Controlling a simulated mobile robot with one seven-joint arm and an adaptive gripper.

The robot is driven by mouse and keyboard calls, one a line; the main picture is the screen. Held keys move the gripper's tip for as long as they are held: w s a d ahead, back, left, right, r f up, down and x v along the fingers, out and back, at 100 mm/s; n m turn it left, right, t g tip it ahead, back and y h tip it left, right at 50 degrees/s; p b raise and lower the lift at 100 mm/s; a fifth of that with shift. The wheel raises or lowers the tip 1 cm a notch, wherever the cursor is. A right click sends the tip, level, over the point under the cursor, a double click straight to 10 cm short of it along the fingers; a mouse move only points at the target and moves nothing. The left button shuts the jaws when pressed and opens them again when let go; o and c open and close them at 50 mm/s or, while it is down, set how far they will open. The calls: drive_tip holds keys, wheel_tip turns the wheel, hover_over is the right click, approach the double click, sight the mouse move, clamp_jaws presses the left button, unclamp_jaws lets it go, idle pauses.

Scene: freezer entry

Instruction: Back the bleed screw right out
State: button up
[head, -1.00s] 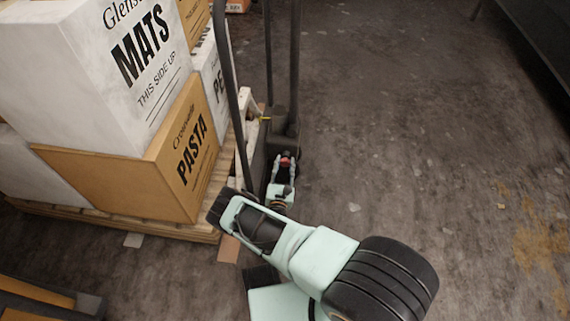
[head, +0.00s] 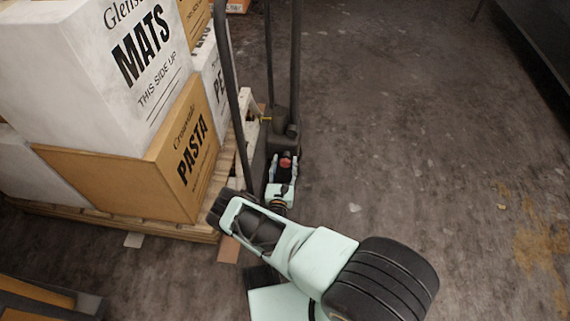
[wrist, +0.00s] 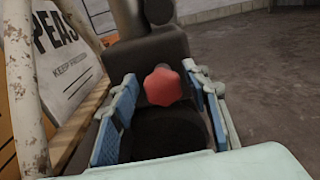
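The bleed screw appears as a red lobed knob (wrist: 163,87) on a dark post-like part of the pallet jack. It also shows as a small red spot in the head view (head: 285,163). My gripper (wrist: 160,80) reaches toward it, with a blue-padded finger on each side. The knob sits between or just beyond the fingertips. A gap shows beside the left finger and a narrower one on the right, so the gripper looks open. In the head view my gripper (head: 283,168) is at the jack's base. The screw's thread is hidden.
A loaded pallet (head: 200,232) with a pasta box (head: 150,170) and a mats box (head: 110,70) stands close on the left. The jack's dark upright bars (head: 294,70) rise just beyond my gripper. Open floor (head: 430,170) lies to the right.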

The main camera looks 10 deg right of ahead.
sight(285, 161)
drive_tip(key=shift+s, duration=0.1)
wheel_tip(285, 161, up, 10)
idle(0.8)
drive_tip(key=shift+o, duration=0.2)
